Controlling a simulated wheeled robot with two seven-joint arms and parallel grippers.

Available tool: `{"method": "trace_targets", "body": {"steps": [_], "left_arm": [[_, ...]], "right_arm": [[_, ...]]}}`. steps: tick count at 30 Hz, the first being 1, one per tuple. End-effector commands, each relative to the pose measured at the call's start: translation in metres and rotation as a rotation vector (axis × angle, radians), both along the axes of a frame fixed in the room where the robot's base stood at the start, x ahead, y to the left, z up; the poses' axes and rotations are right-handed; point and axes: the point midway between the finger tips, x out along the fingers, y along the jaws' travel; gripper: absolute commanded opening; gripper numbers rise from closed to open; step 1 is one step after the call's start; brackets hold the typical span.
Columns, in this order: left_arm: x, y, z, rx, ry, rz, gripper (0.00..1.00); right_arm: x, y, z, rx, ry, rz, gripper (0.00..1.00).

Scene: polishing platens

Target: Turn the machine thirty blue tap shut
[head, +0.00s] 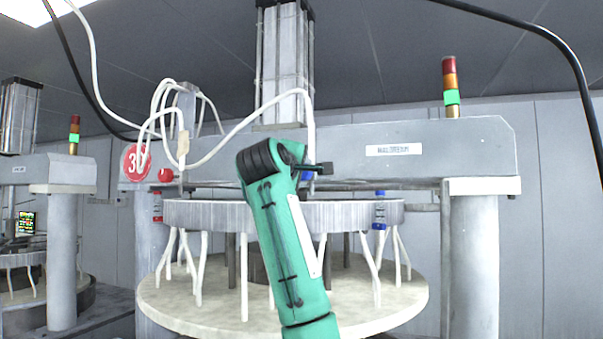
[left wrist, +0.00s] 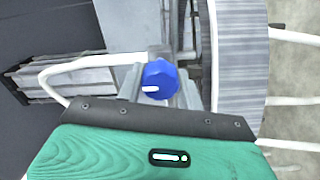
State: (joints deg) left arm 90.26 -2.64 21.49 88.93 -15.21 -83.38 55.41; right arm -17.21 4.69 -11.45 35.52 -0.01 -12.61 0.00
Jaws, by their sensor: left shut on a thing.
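The blue tap (left wrist: 159,80) is a round knob with a white mark that points left in the left wrist view. In the head view only a small blue part of it (head: 307,176) shows behind my gripper. My left gripper (head: 318,169) reaches up from below on its green arm and is shut on this blue tap, in front of the machine's ribbed round plate. The fingertips are mostly hidden in the head view. The red round sign (head: 131,160) on the machine shows a 3; its second digit is hidden by white hoses. My right gripper is not in view.
The ribbed plate (head: 345,213) hangs above a wide pale platen (head: 390,296), with several white hoses beneath. Another blue tap (head: 380,194) is at the right and a red one (head: 157,218) at the left. White hoses (head: 235,130) loop above. Grey columns (head: 473,260) flank the platen.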

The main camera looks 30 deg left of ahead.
Motion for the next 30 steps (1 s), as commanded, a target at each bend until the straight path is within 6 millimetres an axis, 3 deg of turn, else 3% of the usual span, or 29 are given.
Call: {"method": "trace_targets", "body": {"steps": [2,3,6,17,23,30], "left_arm": [[0.000,0.000,0.001,-0.001,-0.002,0.000,0.14],[0.000,0.000,0.001,-0.001,-0.002,0.000,0.45],[0.000,0.000,0.001,-0.001,-0.002,0.000,0.59],[-0.006,-0.001,-0.001,0.001,-0.003,0.000,0.59],[-0.037,-0.009,-0.004,0.001,-0.006,0.000,0.59],[-0.090,-0.022,-0.005,0.000,-0.006,-0.001,0.59]], "right_arm": [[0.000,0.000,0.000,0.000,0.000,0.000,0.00],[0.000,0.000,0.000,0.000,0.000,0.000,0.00],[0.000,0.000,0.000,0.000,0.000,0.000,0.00],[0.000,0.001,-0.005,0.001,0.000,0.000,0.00],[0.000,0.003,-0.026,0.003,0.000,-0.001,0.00],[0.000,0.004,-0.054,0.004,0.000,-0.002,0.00]]}}
